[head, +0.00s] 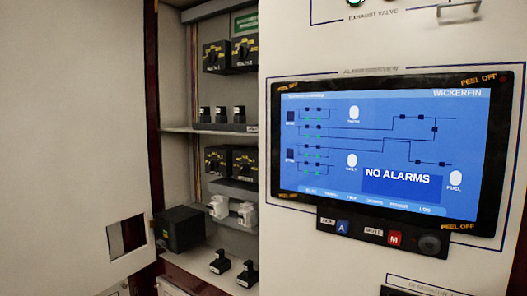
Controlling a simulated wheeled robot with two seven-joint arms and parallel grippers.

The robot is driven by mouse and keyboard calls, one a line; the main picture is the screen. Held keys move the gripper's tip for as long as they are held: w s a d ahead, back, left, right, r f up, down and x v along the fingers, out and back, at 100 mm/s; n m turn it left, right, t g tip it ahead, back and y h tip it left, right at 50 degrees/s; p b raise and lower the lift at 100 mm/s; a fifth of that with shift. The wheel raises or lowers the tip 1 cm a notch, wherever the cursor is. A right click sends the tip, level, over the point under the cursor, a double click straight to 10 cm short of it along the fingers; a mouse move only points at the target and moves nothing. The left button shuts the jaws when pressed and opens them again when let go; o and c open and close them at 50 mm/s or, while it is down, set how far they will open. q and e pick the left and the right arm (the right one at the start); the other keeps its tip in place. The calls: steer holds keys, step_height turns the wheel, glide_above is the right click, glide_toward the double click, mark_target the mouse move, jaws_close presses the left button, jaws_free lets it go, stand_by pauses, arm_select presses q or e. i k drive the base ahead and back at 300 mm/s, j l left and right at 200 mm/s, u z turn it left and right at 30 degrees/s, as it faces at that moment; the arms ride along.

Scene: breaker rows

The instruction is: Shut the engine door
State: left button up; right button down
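A large plain beige door (75,130) fills the left side of the head view, with a dark square cutout (126,236) near its lower right corner. To its right a cabinet (196,80) stands open, and its shelves with breakers show. I cannot read a label saying which panel is the engine door. A beige panel (330,40) on the right carries a screen (385,150) reading "NO ALARMS". Neither of my grippers is in view.
Black breakers (230,56) and smaller switches (222,114) sit on the cabinet shelves. A dark box (180,229) stands low at the cabinet's left side. A metal handle (459,10) sticks out at the top right.

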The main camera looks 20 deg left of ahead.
mark_target(74, 162)
steer(key=j+z, duration=0.15)
steer(key=j, duration=1.25)
